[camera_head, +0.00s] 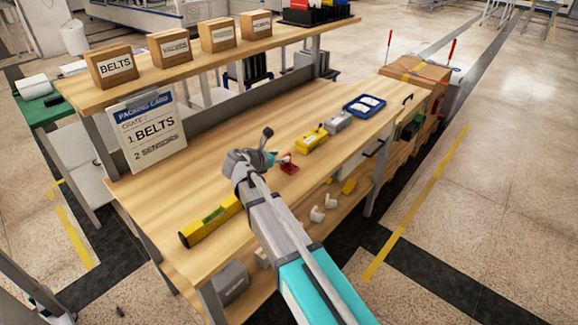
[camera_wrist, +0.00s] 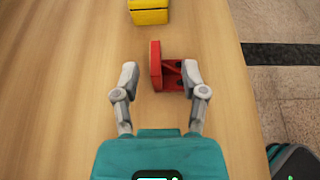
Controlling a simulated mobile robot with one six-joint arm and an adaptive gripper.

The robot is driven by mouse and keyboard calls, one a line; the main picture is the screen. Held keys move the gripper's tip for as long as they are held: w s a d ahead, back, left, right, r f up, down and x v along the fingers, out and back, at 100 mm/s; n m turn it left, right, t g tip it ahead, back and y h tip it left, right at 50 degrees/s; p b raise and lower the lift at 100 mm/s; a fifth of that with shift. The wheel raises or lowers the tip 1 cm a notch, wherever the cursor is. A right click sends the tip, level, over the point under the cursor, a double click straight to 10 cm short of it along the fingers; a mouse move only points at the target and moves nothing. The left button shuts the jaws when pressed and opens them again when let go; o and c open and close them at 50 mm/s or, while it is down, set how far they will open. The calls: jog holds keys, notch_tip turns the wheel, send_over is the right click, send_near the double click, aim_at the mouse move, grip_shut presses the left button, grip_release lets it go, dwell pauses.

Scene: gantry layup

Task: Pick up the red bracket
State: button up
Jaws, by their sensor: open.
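The red bracket (camera_wrist: 156,66) lies on the wooden workbench (camera_wrist: 60,90) in the wrist view, with a tall plate on its left side and a ribbed part with dark holes to the right. My gripper (camera_wrist: 159,74) is open, with one fingertip left of the bracket and the other at its right end. The left finger stands apart from it; whether the right finger touches it, I cannot tell. In the head view the bracket (camera_head: 289,164) sits on the bench just beyond my gripper (camera_head: 268,150), partly hidden by it.
A yellow block (camera_wrist: 148,11) lies beyond the bracket. A yellow level (camera_head: 210,220) lies at the near left. A shelf (camera_head: 215,62) with labelled boxes runs above the bench's back.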

aim_at(288, 154)
jog(key=b+x, duration=0.1)
jog(key=x, duration=0.1)
jog(key=b+x, duration=0.1)
jog(key=x, duration=0.1)
jog(key=shift+w+a+f, duration=0.15)
jog(key=shift+a+f, duration=0.05)
jog(key=shift+f, duration=0.05)
jog(key=shift+w+d+f, duration=0.15)
jog(key=shift+w+d, duration=0.15)
jog(key=shift+w, duration=0.1)
grip_shut()
dwell(0.4)
